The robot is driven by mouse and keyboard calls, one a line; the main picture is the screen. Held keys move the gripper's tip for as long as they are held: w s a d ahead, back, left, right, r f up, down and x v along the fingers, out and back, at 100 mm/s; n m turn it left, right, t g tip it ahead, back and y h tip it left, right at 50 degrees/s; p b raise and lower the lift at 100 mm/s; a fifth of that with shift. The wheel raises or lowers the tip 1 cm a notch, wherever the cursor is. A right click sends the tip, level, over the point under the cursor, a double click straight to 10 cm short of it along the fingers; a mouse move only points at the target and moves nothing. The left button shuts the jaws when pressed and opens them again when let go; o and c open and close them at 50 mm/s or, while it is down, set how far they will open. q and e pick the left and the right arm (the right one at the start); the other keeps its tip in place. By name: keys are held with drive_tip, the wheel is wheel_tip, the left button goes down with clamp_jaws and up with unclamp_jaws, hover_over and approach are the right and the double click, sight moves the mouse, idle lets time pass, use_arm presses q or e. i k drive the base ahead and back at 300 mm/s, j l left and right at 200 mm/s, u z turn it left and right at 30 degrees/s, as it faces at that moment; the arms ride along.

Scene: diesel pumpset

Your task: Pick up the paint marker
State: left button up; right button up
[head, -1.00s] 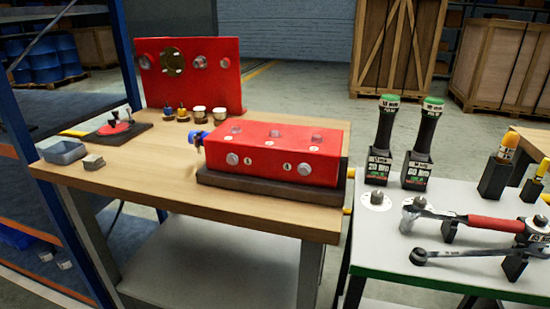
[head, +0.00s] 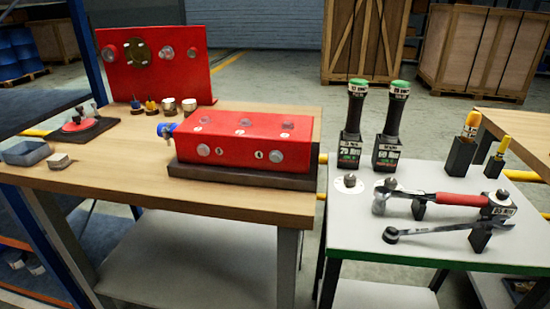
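Two yellow-topped, pen-like items stand upright in black holders at the back right of the light-topped table. The larger one (head: 471,124) has an orange-yellow body and sits in a tall black block (head: 460,155). The smaller yellow one (head: 503,146) sits in a smaller black block (head: 493,167) to its right. I cannot tell for sure which of the two is the paint marker. Neither of my grippers is in view, and nothing touches either item.
On the light-topped table (head: 350,235), a red-handled tool (head: 460,199) and a dark wrench (head: 430,232) rest on stands in front. Two green-capped black tools (head: 354,125) (head: 391,128) stand at the back left. A wooden bench (head: 225,205) with a red block (head: 240,142) is to the left.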

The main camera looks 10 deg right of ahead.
sight(500, 153)
drive_tip(key=z, duration=1.5)
drive_tip(key=i+l+z, duration=0.1)
drive_tip(key=l, duration=0.25)
drive_tip(key=i+l, duration=0.2)
drive_tip(key=k+l+z, duration=0.05)
drive_tip(key=l, duration=0.1)
